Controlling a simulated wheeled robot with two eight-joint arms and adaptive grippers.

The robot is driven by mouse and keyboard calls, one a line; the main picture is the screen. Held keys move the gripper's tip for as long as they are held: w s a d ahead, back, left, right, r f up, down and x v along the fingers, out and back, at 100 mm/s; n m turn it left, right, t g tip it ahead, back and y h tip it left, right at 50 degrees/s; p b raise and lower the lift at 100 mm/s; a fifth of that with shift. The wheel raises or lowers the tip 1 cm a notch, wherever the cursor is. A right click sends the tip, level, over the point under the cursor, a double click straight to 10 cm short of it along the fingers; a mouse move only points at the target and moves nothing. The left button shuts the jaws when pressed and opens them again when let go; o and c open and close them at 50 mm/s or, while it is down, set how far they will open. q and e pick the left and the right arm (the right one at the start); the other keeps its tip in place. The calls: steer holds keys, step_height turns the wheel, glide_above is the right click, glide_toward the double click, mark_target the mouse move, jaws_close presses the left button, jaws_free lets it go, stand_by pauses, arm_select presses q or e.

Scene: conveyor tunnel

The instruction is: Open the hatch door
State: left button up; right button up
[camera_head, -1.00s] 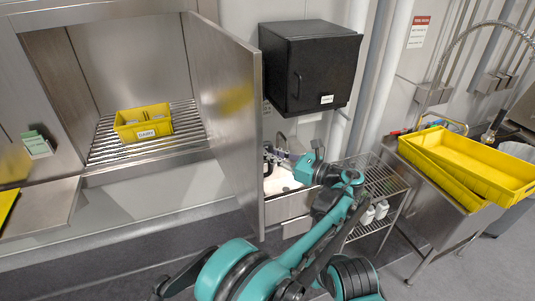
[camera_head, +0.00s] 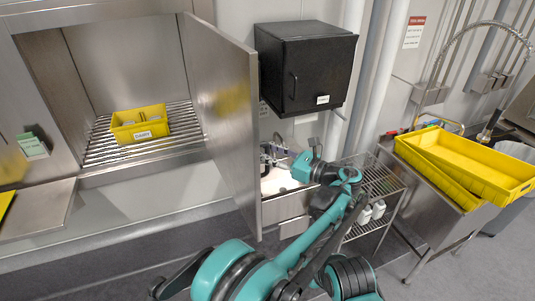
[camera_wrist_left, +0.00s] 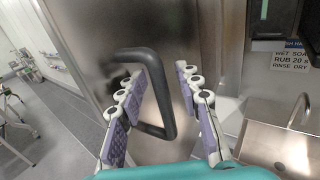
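The hatch door (camera_head: 222,110) is a flat steel panel standing swung out from the tunnel opening, its free edge toward me. Its outer face (camera_wrist_left: 95,35) fills the middle of the left wrist view and bears a black bar handle (camera_wrist_left: 163,98). My left gripper (camera_wrist_left: 160,90) is open, its purple-padded fingers apart on either side of the handle, with the handle's bar showing between them. In the head view, my left gripper (camera_head: 275,155) is beside the door's right edge; the handle is hidden there. My right gripper is not in view.
A yellow crate (camera_head: 139,134) sits on the rollers (camera_head: 105,153) inside the opening. A black wall cabinet (camera_head: 315,65) hangs right of the door. A sink (camera_wrist_left: 285,145) and wire rack (camera_head: 375,180) are beyond my arm. Yellow trays (camera_head: 480,165) rest at the right.

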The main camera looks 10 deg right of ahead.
arm_select(q)
steer(key=r, duration=0.9)
steer(key=shift+w+d, duration=0.1)
steer(key=shift+w, duration=0.2)
steer(key=shift+r, duration=0.3)
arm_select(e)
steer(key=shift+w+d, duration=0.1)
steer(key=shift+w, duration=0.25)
arm_select(q)
steer(key=f, duration=0.2)
steer(key=f+g+h, duration=0.1)
steer(key=f, duration=0.1)
steer(key=f+g+h, duration=0.1)
steer(key=f, duration=0.2)
steer(key=shift+s+d, duration=0.3)
steer(key=shift+s, duration=0.05)
steer(key=d+p, duration=0.5)
steer(key=d, duration=0.4)
steer(key=shift+f, duration=0.15)
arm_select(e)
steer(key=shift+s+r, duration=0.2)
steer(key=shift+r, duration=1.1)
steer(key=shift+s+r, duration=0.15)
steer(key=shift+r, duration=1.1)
